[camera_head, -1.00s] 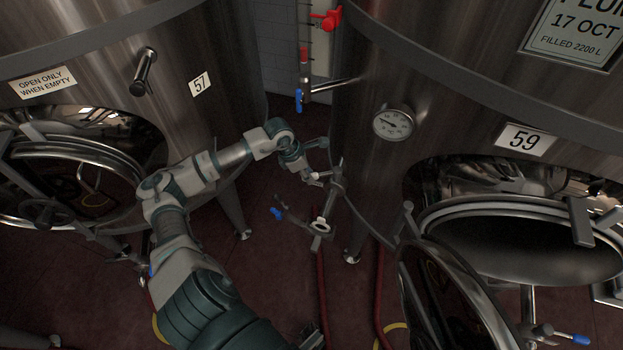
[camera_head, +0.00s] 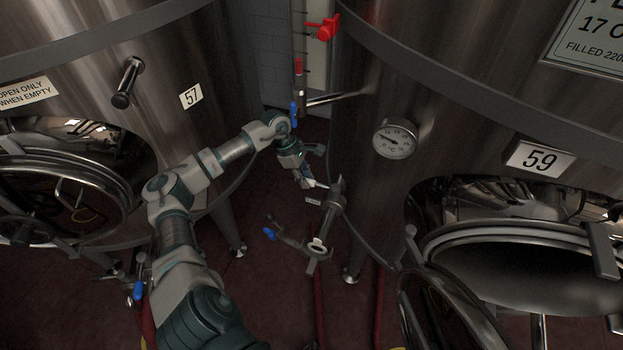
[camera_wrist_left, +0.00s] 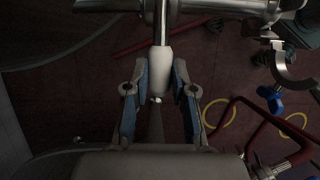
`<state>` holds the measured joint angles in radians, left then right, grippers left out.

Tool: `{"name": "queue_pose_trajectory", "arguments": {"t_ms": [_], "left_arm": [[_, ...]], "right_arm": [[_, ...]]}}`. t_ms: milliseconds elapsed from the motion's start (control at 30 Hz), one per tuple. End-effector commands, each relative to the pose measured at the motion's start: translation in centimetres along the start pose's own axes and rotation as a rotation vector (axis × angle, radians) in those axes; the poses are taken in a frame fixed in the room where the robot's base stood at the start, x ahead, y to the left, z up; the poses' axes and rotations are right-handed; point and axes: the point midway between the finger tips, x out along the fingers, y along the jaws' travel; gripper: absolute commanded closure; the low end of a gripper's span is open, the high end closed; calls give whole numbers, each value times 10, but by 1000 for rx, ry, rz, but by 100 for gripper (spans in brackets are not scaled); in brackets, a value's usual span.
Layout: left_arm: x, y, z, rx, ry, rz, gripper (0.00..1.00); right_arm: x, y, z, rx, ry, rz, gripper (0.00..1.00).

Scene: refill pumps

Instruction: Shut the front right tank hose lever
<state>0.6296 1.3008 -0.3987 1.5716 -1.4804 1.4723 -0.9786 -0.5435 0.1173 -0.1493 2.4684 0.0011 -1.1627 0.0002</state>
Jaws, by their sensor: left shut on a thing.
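The front right tank (camera_head: 480,115), labelled 59, is a steel tank with a dial gauge. A metal hose fitting (camera_head: 334,196) stands at its left side. A short lever with a pale grip (camera_head: 320,185) reaches left from the fitting. My left gripper (camera_head: 309,181) is at that lever. In the left wrist view, the lever's white grip (camera_wrist_left: 164,68) lies between the two fingers of my left gripper (camera_wrist_left: 161,92), below a horizontal metal pipe (camera_wrist_left: 200,7). My left gripper is shut on the lever. Its hold is partly hidden in the head view. My right gripper is out of view.
Tank 57 (camera_head: 110,60) stands at the left. A blue-handled valve (camera_head: 269,233) lies low near the fitting. Red hoses (camera_head: 319,285) run along the dark red floor. A red valve (camera_head: 323,28) sits on the sight tube. The open hatch (camera_head: 520,265) is at the right.

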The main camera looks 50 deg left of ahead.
Motion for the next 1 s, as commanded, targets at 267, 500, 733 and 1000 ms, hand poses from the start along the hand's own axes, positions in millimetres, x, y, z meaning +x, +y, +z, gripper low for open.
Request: {"name": "queue_pose_trajectory", "arguments": {"t_ms": [267,500,733,1000], "left_arm": [[-2,3,-1,3,0,11,100],[-2,2,-1,3,0,9,50],[-2,0,0,3,1,7,50],[-38,2,0,2,1,9,50]], "right_arm": [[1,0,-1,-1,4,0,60],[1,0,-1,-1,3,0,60],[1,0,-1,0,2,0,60],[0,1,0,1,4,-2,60]]}}
